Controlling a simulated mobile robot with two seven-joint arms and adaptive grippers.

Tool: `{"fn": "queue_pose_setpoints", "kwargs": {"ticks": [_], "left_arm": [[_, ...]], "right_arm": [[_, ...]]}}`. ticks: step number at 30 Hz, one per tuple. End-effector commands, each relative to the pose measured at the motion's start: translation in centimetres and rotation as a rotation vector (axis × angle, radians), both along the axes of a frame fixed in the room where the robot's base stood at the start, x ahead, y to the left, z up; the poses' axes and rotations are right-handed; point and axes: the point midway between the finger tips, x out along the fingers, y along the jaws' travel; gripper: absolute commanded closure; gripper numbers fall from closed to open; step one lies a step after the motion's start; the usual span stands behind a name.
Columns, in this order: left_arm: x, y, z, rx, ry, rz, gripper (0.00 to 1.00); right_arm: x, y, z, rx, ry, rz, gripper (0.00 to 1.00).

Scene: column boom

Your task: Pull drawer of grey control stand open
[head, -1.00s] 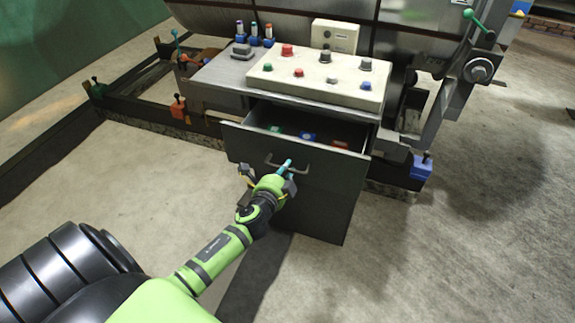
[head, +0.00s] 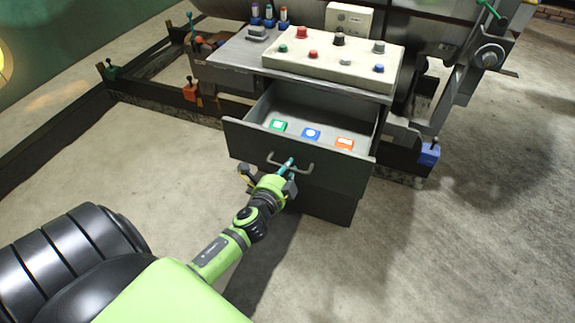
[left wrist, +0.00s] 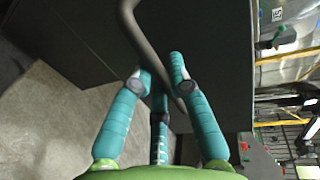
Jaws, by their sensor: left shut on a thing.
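The grey control stand (head: 240,62) stands at the upper middle of the head view. Its dark drawer (head: 325,172) is pulled well out, and its inside shows green, blue and orange items on the floor. A bar handle (head: 306,169) is on the drawer front. My left gripper (head: 288,167) is at the handle, with its teal fingers shut on it. In the left wrist view the teal fingers (left wrist: 160,84) lie around the handle bar (left wrist: 150,55) close to the dark drawer front. My right gripper is not in view.
A cream panel (head: 330,62) with several coloured knobs sits on the stand's top. Dark low frame rails (head: 160,104) with small levers run along the floor to the left. A blue block (head: 429,154) stands at the right. The concrete floor before the drawer is clear.

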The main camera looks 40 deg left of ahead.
Motion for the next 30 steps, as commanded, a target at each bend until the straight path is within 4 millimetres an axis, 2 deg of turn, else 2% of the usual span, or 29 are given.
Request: {"fn": "queue_pose_setpoints", "kwargs": {"ticks": [1, 2, 3, 13, 17, 30], "left_arm": [[0.0, 0.0, 0.0, 0.0, -0.001, 0.0, 1.0], [0.0, 0.0, 0.0, 0.0, -0.001, 0.0, 0.7], [0.0, 0.0, 0.0, 0.0, -0.001, 0.0, 0.57], [0.0, 0.0, 0.0, 0.0, 0.0, 0.0, 0.57], [-1.0, -0.3, 0.1, -0.001, 0.001, -0.001, 0.57], [-9.2, -2.1, 1.9, -0.001, 0.003, 0.002, 0.57]], "right_arm": [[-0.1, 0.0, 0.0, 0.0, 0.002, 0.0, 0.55], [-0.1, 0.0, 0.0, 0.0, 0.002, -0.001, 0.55], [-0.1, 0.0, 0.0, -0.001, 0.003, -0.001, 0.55], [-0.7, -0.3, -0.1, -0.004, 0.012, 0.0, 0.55], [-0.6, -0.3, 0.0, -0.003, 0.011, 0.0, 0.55], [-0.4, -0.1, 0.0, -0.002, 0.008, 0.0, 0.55]]}}
